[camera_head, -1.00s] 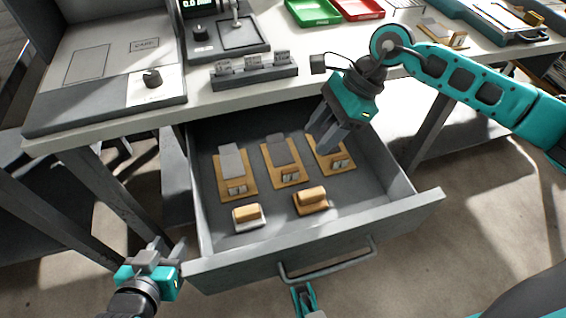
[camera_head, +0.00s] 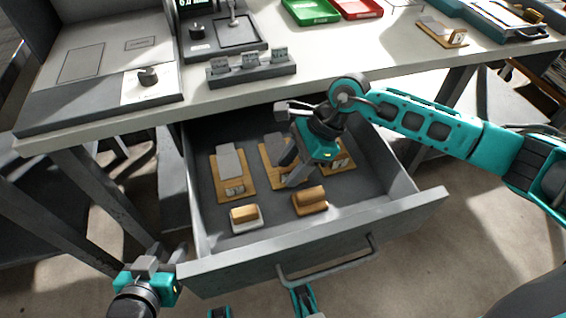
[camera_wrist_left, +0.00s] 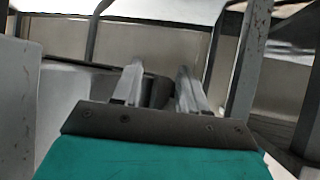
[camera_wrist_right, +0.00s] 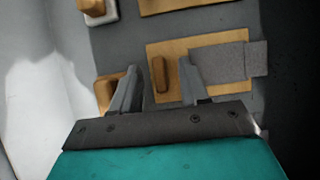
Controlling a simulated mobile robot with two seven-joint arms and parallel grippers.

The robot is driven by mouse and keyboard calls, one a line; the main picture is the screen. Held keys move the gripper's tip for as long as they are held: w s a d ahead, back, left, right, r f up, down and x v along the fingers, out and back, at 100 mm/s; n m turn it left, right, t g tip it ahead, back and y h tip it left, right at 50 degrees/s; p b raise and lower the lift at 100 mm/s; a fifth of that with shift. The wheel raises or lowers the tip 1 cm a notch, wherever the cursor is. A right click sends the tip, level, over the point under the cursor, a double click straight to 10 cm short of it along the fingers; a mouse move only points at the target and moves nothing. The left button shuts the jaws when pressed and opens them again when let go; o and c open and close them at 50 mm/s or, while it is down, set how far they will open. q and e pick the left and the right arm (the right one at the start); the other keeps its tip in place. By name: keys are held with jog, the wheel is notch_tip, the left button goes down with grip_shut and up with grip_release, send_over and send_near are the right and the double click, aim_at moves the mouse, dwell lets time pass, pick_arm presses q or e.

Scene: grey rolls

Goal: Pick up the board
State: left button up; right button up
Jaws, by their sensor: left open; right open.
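Three wooden boards with grey plates and a small upright wooden block lie in the open drawer: a left board (camera_head: 221,186), a middle board (camera_head: 269,168) and a right board (camera_head: 345,160). My right gripper (camera_head: 291,166) is open over the middle board and partly hides it and the right board. In the right wrist view, the middle board (camera_wrist_right: 222,41) lies below, its wooden block showing between the open fingers (camera_wrist_right: 160,88). I cannot tell whether they touch. My left gripper (camera_head: 167,256) is open and empty, low outside the drawer's left front corner.
A white-based block (camera_head: 245,226) and a brown-based block (camera_head: 310,209) lie near the drawer front (camera_head: 225,265). The drawer walls surround the boards. The tabletop (camera_head: 350,50) overhangs the drawer's back. A grey slotted holder (camera_head: 250,73) stands at its edge.

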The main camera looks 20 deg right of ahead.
jog(key=shift+c, duration=0.4)
grip_shut()
